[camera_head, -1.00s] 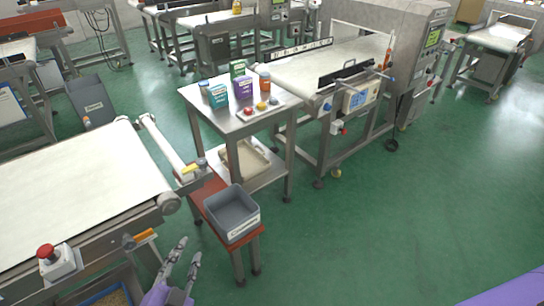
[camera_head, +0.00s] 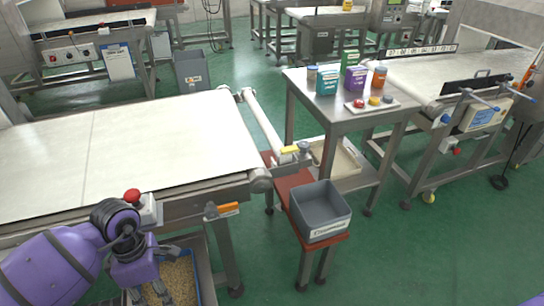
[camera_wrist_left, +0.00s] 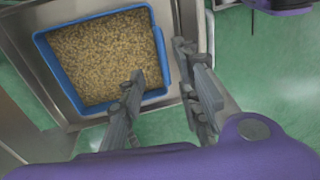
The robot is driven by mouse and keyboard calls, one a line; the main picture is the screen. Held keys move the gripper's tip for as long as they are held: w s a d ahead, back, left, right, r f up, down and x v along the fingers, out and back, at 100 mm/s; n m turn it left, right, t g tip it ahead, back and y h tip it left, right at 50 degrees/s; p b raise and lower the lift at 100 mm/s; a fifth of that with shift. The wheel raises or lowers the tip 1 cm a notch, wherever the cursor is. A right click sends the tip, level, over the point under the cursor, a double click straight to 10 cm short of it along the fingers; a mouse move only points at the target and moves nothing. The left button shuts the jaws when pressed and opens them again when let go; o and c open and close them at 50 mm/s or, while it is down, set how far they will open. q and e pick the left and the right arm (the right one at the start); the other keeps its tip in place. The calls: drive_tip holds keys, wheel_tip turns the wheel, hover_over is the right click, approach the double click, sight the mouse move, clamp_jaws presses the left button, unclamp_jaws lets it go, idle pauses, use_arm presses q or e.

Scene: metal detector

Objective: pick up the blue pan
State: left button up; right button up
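The blue pan (camera_head: 195,275) is full of tan granules and sits low beneath the front of the near conveyor. It also shows in the left wrist view, where its blue rim (camera_wrist_left: 58,75) is clear on the left side. My left gripper (camera_wrist_left: 161,62) is open and empty at the pan's right wall. One finger reaches over the granules and the other is outside that wall; I cannot tell whether either touches. In the head view my left gripper (camera_head: 150,292) is above the pan and hides part of it. My right gripper is not in view.
The white conveyor (camera_head: 130,145) and a red button box (camera_head: 146,207) are close above my left arm. A grey bin (camera_head: 318,212) stands on a red stand to the right. A metal table (camera_head: 335,112) holds jars and boxes. Green floor is free at front right.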

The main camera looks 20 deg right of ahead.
use_arm(q)
drive_tip(key=f, duration=0.2)
drive_tip(key=s+f, duration=0.1)
drive_tip(key=f, duration=0.2)
drive_tip(key=s+f, duration=0.1)
drive_tip(key=f, duration=0.1)
drive_tip(key=shift+a+f, duration=0.1)
drive_tip(key=shift+f, duration=0.25)
clamp_jaws()
